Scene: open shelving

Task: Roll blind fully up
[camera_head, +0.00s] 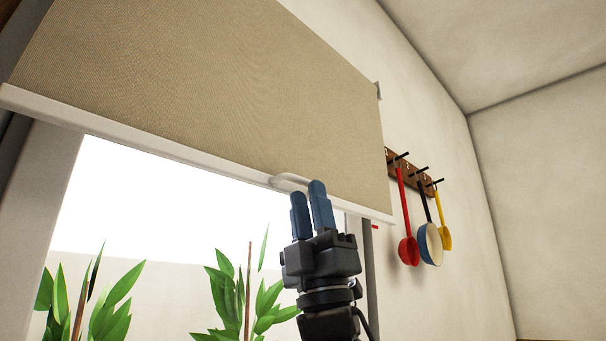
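The beige roller blind (210,85) hangs partly down over the upper part of the window (160,195). A white bottom bar (160,143) runs along its lower edge, with a small pale handle (288,181) near the right part of the bar. My gripper (310,205) points upward just below and in front of the blind, with its two blue fingertips close to the handle. The fingers are apart with a narrow gap between them. The right fingertip overlaps the bar in the picture, and I cannot tell whether it touches the handle.
A wooden hook rack (412,173) on the right wall holds a red ladle (408,250), a blue-and-white pan (430,244) and a yellow utensil (445,238). Green plants (235,295) stand outside the window below. The space right of the rack is bare wall.

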